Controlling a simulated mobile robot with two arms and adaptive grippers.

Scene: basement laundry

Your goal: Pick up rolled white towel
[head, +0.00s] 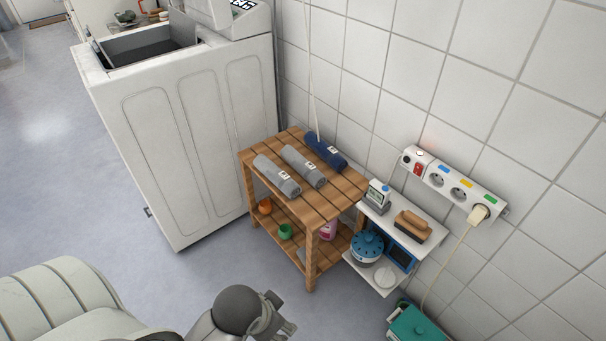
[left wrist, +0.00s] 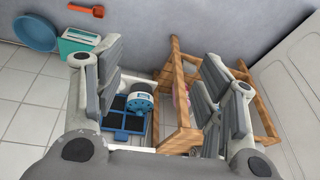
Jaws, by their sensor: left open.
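I see no clearly white rolled towel. On the wooden table (head: 319,204) lie a light grey rolled towel (head: 277,177), a second grey rolled towel (head: 303,166) and a navy rolled towel (head: 326,152), side by side, each with a small white label. My left gripper (head: 283,316) is low in the head view, in front of the table and apart from the towels. In the left wrist view the left gripper (left wrist: 160,62) has its fingers spread with nothing held. The wooden table frame (left wrist: 178,85) shows beyond them; no towel shows there. My right gripper is not in view.
A white washing machine (head: 193,130) stands left of the table. Right of it, a small white shelf (head: 404,228) holds a brush (head: 412,226) and a blue round device (head: 367,246). A power strip (head: 452,188) is on the tiled wall.

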